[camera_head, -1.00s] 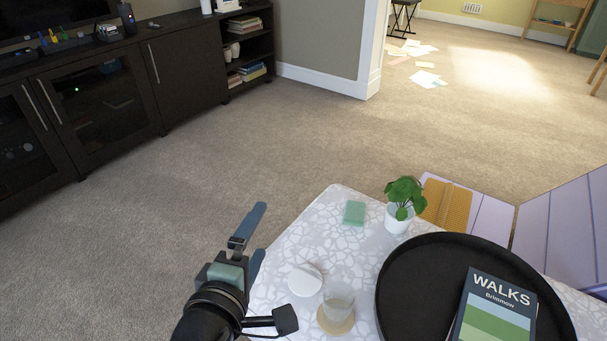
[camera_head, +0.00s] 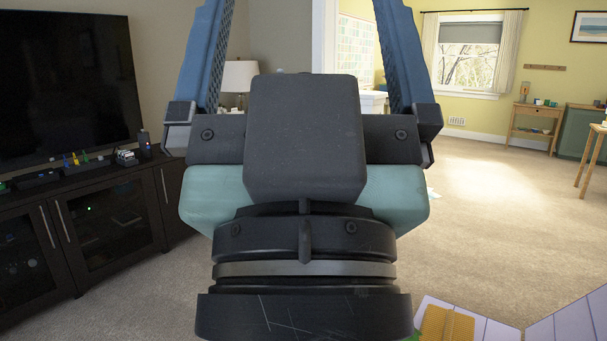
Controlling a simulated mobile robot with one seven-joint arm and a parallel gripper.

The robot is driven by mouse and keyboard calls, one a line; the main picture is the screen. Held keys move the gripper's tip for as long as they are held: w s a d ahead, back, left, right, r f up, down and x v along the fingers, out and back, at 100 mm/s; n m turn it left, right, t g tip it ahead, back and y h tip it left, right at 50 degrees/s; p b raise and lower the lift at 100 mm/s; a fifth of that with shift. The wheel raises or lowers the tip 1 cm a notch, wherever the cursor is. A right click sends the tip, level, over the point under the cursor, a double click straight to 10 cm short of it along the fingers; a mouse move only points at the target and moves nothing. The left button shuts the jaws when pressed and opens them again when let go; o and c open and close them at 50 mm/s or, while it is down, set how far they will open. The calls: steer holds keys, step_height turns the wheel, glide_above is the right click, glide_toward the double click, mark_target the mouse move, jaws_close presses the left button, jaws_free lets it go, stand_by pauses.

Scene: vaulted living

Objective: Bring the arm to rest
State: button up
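My gripper (camera_head: 302,50) fills the middle of the head view, raised close to the camera and pointing up. Its two blue fingers stand wide apart, one at each side, and their tips run out of the top of the picture. Only background shows between the fingers, so it looks open and empty. The dark wrist and teal gripper body hide the middle of the room.
A dark media cabinet (camera_head: 105,225) with a television (camera_head: 65,85) stands at the left. A lilac chair (camera_head: 485,325) with a yellow cushion (camera_head: 447,325) is at the bottom right. A wooden side table (camera_head: 537,115) stands far back. Carpet (camera_head: 500,220) is clear at right.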

step_height(320, 180, up, 23)
steer(key=p, duration=2)
steer(key=shift+f, duration=0.15)
